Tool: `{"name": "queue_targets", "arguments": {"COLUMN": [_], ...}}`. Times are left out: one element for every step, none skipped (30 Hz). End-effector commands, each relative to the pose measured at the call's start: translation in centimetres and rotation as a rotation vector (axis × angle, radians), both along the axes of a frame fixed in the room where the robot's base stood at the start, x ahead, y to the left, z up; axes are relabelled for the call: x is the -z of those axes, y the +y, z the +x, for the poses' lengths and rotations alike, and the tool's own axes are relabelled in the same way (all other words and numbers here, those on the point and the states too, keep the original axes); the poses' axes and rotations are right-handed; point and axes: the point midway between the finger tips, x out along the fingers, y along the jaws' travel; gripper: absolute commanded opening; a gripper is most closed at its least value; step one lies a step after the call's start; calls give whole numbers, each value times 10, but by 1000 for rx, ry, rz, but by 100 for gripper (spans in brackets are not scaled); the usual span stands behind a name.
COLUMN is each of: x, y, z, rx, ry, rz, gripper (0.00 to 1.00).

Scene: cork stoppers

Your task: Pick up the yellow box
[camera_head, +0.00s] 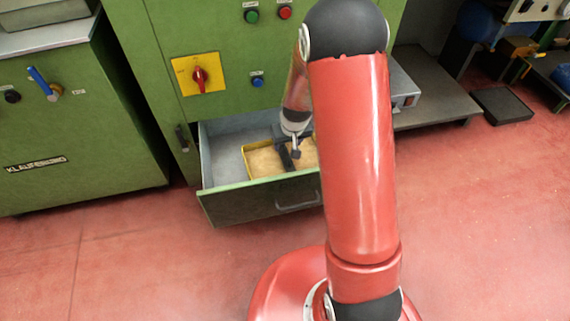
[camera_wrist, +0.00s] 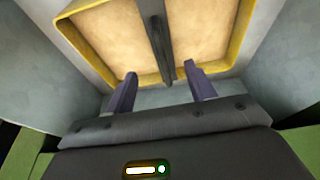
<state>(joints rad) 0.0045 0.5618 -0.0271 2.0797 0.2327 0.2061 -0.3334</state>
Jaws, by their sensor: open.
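The yellow box (camera_head: 262,162) lies inside an open drawer, with a yellow rim around a tan inside. In the wrist view the yellow box (camera_wrist: 105,42) fills the upper middle, with a dark bar (camera_wrist: 156,40) running across it. My gripper (camera_head: 293,152) is down at the box in the head view, partly hidden behind my arm. In the wrist view my gripper (camera_wrist: 161,74) is open, its two fingers apart near the box's near edge, with the end of the bar between their tips. I cannot tell whether the fingers touch the box.
A green cabinet (camera_head: 75,130) stands at left. A grey low shelf (camera_head: 430,95) is at right. The red floor (camera_head: 130,250) in front is clear.

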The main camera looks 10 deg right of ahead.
Motion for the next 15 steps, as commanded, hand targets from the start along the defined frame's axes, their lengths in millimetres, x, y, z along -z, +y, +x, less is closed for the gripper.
{"name": "queue_targets", "arguments": {"x": [8, 11, 15, 19, 22, 27, 31, 36, 42, 46, 50, 54, 57, 59, 60], "y": [0, 1, 1, 2, 2, 4, 5, 6, 7, 8, 8, 7, 8, 8, 8], "z": [1, 2, 4, 5, 6, 9, 10, 12, 15, 16, 18, 19, 20, 21, 21], "rx": [1, 1, 0, 0, -1, -1, -2, -2, -2, -2, -1, -1, -1, -1, -1], "ry": [3, 3, 3, 3, 3, 2, 2, 3, 3, 4, 3, 2, 2, 2, 1], "rz": [1, 1, 1, 1, 0, 0, 0, 0, 0, 0, 0, 0, 0, 0, 1], "gripper": [55, 55, 55, 55, 55, 55, 55, 55, 55, 55, 55, 55, 55, 55, 55]}}
